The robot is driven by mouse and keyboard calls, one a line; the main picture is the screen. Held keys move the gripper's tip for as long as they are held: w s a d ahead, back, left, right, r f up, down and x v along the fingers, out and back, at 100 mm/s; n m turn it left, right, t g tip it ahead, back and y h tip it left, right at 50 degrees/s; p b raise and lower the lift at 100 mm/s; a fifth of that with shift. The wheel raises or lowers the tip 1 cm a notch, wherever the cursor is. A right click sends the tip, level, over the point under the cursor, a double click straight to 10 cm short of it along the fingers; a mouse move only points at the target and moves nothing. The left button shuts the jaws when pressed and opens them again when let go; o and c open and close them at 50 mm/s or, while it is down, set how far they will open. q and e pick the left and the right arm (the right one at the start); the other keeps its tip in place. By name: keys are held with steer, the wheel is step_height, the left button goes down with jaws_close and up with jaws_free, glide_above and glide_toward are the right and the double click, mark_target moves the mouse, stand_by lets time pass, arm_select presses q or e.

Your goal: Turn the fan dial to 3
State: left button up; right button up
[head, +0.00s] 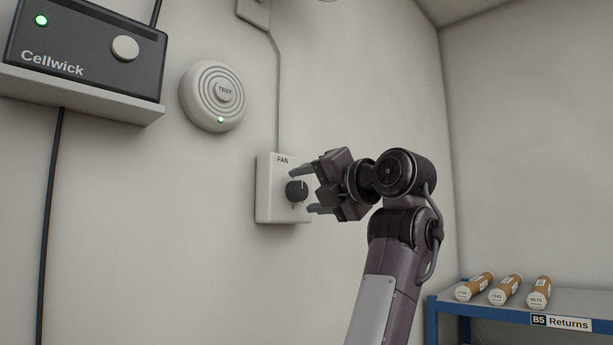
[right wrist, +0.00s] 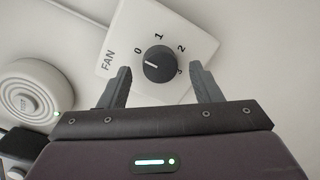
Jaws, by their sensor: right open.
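The fan dial (head: 297,190) is a round black knob with a white pointer line on a white wall plate (head: 264,205) marked FAN. In the right wrist view the dial (right wrist: 159,64) is ringed by the numbers 0, 1, 2 and 3. Its pointer line points left, toward the FAN lettering side, and 0 is the number nearest it. My right gripper (head: 314,190) is open in front of the plate, and its fingers reach toward the dial. In the right wrist view its fingers (right wrist: 162,88) stand on either side of the dial, apart from it. My left gripper is out of view.
A round TEST device (head: 213,96) with a green light is on the wall left of the plate. A dark Cellwick box (head: 85,45) sits on a ledge at upper left. A blue-framed Returns shelf (head: 450,312) holds several brown tubes at lower right.

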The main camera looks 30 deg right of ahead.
steer(key=shift+w+a, duration=0.1)
steer(key=shift+w, duration=0.4)
steer(key=c, duration=1)
steer(key=shift+f, duration=0.1)
